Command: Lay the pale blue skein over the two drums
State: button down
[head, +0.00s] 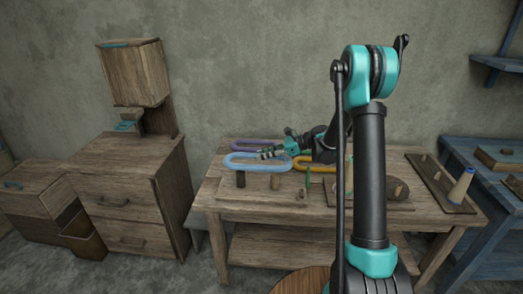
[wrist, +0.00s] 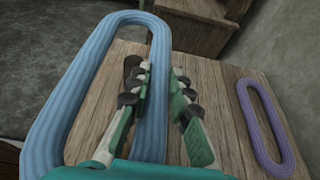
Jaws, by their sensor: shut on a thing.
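The pale blue skein (head: 240,168) is a long flat loop above the left part of the wooden table; it also shows large in the wrist view (wrist: 68,90). My gripper (head: 268,154) is at its far side. In the wrist view my gripper (wrist: 160,92) has one long strand of the loop between its fingers and is shut on it. Two short upright wooden drums (head: 241,180) and (head: 275,182) show just under the loop's near side. I cannot tell whether the skein touches them.
A purple skein (head: 240,143) lies behind the blue one, also right in the wrist view (wrist: 262,125). A yellow skein (head: 318,168) lies to the right. A board with pegs and a cone (head: 460,186) is at the table's right end. A wooden cabinet (head: 125,195) stands left.

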send_over(264, 182)
jog(key=shift+w+a+f, duration=0.1)
jog(key=shift+w+f, duration=0.05)
jog(key=shift+f, duration=1.2)
jog(key=shift+w+f, duration=0.15)
jog(key=shift+f, duration=1.15)
jog(key=shift+w+a+f, duration=0.1)
jog(key=shift+w+f, duration=0.05)
jog(key=shift+f, duration=1.2)
jog(key=shift+s+d+f, duration=0.1)
jog(key=shift+s+f, duration=0.05)
jog(key=shift+f, duration=0.7)
jog(key=shift+s+d+f, duration=0.1)
jog(key=shift+f, duration=0.7)
jog(key=c, duration=1.4)
grip_release()
jog(key=shift+o, duration=0.4)
jog(key=shift+y, duration=0.8)
jog(key=r, duration=1.2)
jog(key=shift+w+a+r, duration=0.2)
jog(key=shift+a+r, duration=0.15)
jog(key=shift+a, duration=0.05)
jog(key=shift+w+d+r, duration=0.1)
jog(key=shift+r, duration=0.6)
